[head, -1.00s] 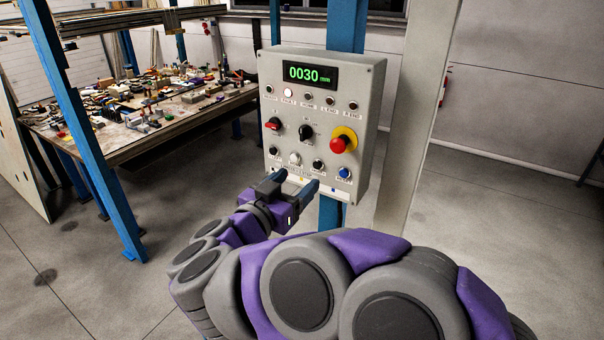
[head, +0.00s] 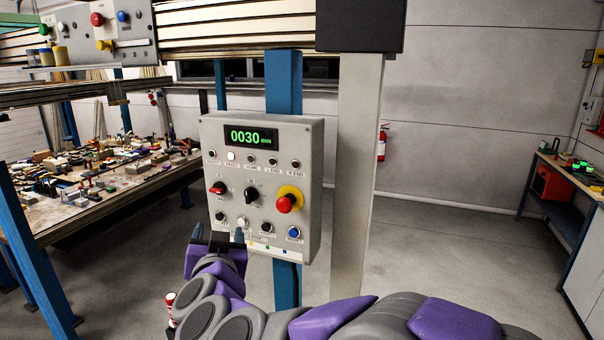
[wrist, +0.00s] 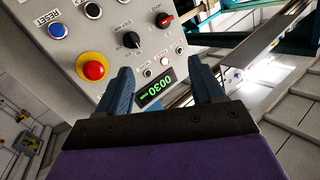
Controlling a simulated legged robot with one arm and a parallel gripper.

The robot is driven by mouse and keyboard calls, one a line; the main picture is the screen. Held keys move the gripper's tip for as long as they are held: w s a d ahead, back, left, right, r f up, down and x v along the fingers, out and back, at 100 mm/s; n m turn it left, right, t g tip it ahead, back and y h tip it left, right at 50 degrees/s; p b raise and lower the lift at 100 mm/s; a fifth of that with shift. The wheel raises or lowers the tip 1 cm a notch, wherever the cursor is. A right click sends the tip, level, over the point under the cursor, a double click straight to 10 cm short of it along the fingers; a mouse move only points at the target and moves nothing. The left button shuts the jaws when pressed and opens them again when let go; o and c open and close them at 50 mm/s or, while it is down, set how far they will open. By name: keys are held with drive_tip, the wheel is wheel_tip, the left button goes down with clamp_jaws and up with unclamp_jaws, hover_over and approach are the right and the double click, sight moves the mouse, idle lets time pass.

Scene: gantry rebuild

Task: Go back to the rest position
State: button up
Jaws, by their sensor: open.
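My gripper (head: 221,240) is in front of the lower left part of a grey control box (head: 310,190) on a blue post. In the wrist view my gripper (wrist: 160,88) is open and empty, its two blue fingers apart. The box's display (head: 251,136) reads 0030 mm. Below it are a row of small lamps with one lit white (head: 232,155), a red switch (head: 217,188), a black knob (head: 252,192), a red mushroom button (head: 287,203) on a yellow base, and a blue button (head: 293,233). My gripper hides part of the box's lower left corner.
A cluttered workbench (head: 60,222) stands at left behind a blue post (head: 28,250). A beam (head: 235,30) crosses above the box. A bench with a red box (head: 552,183) stands at right, and a fire extinguisher (head: 382,143) hangs behind. Floor between is clear.

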drive_tip(key=s+d+f+n+g+y+b, duration=0.1)
drive_tip(key=s+d+f+n+g+b, duration=0.1)
drive_tip(key=s+d+f+g, duration=0.3)
drive_tip(key=s+d+f+n+g+y+b, duration=0.1)
drive_tip(key=s+d+f+g, duration=0.1)
drive_tip(key=s+f, duration=0.35)
drive_tip(key=s+d+f+n+g+b, duration=0.2)
drive_tip(key=s+d+f+g, duration=0.1)
drive_tip(key=f, duration=0.4)
drive_tip(key=s+d+f+m+g+h+b, duration=0.1)
drive_tip(key=s+d+f+m+g+h, duration=0.1)
drive_tip(key=s+d+f, duration=0.4)
drive_tip(key=s+d+f+m+g+h+b, duration=0.2)
drive_tip(key=s+d+f+g, duration=0.4)
drive_tip(key=s+d, duration=0.8)
drive_tip(key=shift+s+d+m+g+h, duration=0.3)
drive_tip(key=shift+s+d+m+h, duration=0.1)
drive_tip(key=shift+s+h, duration=0.5)
